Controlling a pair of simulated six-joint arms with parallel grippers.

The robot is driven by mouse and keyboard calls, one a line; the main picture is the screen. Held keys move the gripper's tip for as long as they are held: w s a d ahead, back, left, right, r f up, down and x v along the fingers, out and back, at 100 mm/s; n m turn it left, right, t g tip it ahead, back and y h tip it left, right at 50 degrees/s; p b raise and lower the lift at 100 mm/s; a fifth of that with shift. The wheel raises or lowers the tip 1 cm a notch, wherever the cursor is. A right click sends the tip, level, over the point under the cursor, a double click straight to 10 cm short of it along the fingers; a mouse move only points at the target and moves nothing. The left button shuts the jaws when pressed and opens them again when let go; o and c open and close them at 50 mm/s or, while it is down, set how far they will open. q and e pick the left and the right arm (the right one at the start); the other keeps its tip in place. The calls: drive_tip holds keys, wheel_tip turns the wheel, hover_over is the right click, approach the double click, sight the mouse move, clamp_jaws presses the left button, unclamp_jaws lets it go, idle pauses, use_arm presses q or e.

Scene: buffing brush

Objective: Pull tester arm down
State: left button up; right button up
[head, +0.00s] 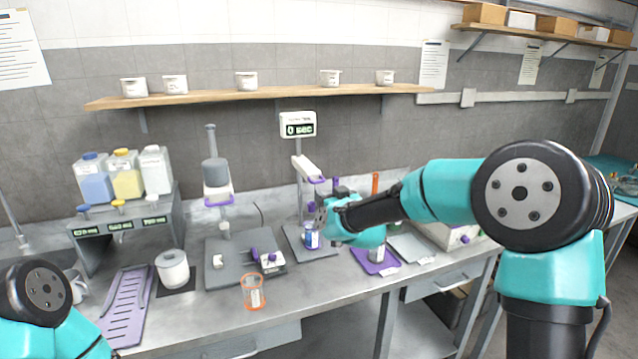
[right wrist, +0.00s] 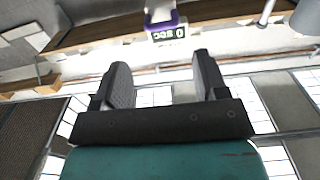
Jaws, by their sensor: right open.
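The tester stands at the middle of the bench, with a "0 sec" display (head: 298,125) on its post and a white tester arm (head: 306,168) with a purple end, angled down to the right. Below it a small blue-and-white jar (head: 312,236) stands on the grey base. My right gripper (head: 325,211) is just below and right of the tester arm's end, close to the jar; the gap to them is unclear. In the right wrist view my fingers (right wrist: 163,82) are apart with nothing between them, and the display (right wrist: 170,32) shows beyond. Only part of my left arm shows at bottom left.
A second stand (head: 216,180) is left of the tester. A purple mat (head: 375,262) lies right of the tester.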

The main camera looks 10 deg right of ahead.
sight(320, 182)
drive_tip(key=w, duration=0.6)
drive_tip(key=w+a, duration=0.1)
drive_tip(key=w, duration=0.2)
drive_tip(key=shift+w+a, duration=0.1)
drive_tip(key=shift+w, duration=0.25)
drive_tip(key=shift+c, duration=0.5)
